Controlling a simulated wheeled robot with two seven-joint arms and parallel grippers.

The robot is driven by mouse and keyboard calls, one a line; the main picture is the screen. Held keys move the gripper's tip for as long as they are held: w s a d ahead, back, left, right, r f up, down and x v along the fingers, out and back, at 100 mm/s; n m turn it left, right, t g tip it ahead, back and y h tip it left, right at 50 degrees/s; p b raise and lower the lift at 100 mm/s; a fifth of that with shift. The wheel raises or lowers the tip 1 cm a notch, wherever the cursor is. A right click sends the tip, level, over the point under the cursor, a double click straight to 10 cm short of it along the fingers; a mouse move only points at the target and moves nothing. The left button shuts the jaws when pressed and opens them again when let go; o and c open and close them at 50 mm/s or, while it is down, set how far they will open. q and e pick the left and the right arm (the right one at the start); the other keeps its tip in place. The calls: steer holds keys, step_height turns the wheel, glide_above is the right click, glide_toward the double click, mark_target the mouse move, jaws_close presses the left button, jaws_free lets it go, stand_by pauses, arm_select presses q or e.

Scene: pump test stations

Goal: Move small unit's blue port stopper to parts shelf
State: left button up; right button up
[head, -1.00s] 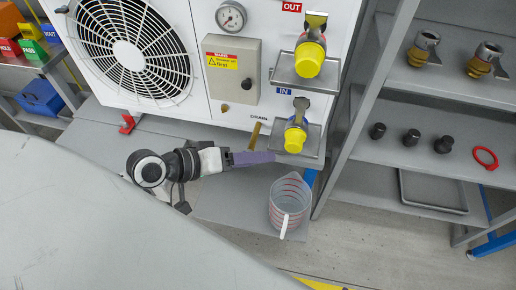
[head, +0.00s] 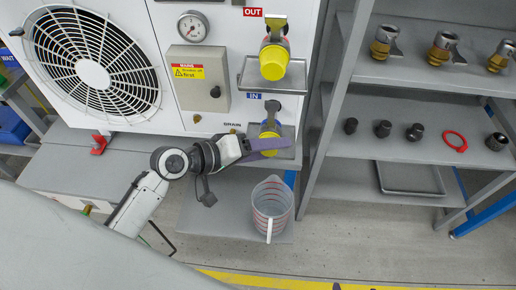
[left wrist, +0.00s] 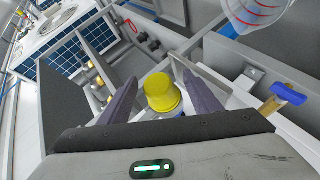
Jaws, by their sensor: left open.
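The yellow stopper (head: 270,143) sits on the port under the blue IN label (head: 254,96) of the white unit (head: 170,105). My left gripper (head: 268,144) is at this stopper with its purple fingers open. In the left wrist view, the yellow stopper (left wrist: 163,92) stands between the two spread fingers (left wrist: 161,86); I cannot tell whether either finger touches it. A second yellow stopper (head: 273,62) is on the port under the red OUT label. The shelf rack (head: 345,95) stands at the right. My right gripper is not in view.
The rack holds brass fittings (head: 442,50) above, and several black plugs (head: 383,129) and a red ring (head: 454,142) on the shelf below. A clear jug (head: 271,205) stands beneath the IN port. A small metal tray (head: 243,71) projects below OUT.

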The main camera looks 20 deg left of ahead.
arm_select(q)
steer(key=c, duration=1.1)
steer(key=shift+d, duration=0.1)
steer(key=shift+s+d+p, duration=0.25)
steer(key=shift+s+p, duration=0.25)
steer(key=shift+s, duration=0.35)
steer(key=shift+s+d+p, duration=0.2)
steer(key=shift+s+p, duration=0.3)
steer(key=shift+s, duration=0.35)
steer(key=shift+s+d+p, duration=0.2)
steer(key=shift+s+p, duration=0.15)
steer(key=shift+s, duration=0.35)
steer(key=shift+s+d+p, duration=0.2)
steer(key=shift+s+p, duration=0.1)
steer(key=shift+s, duration=0.35)
